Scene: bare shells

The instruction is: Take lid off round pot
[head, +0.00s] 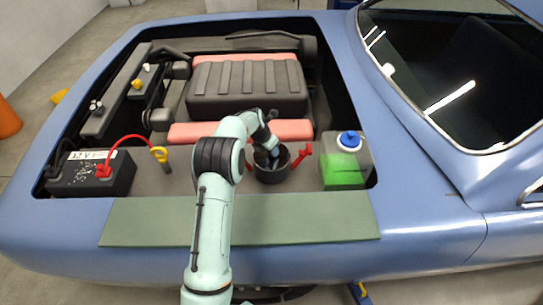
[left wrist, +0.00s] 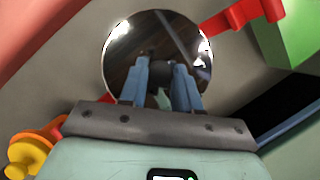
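The round pot (head: 273,175) is dark grey with red side handles and stands in the car's open bay, right of centre. A shiny, mirror-like round lid (left wrist: 120,55) fills the middle of the left wrist view. It has a dark knob (left wrist: 163,73) on top. My left gripper (head: 273,155) reaches down over the pot. Whether the lid rests on the pot is hard to tell. My right gripper is not in view.
A battery (head: 92,178) with a red cable and a yellow-ringed dipstick (head: 160,157) are left of my arm. A reservoir (head: 345,165) with blue cap and green liquid stands right of the pot. The engine block (head: 247,92) lies behind. The green front mat (head: 300,218) is clear.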

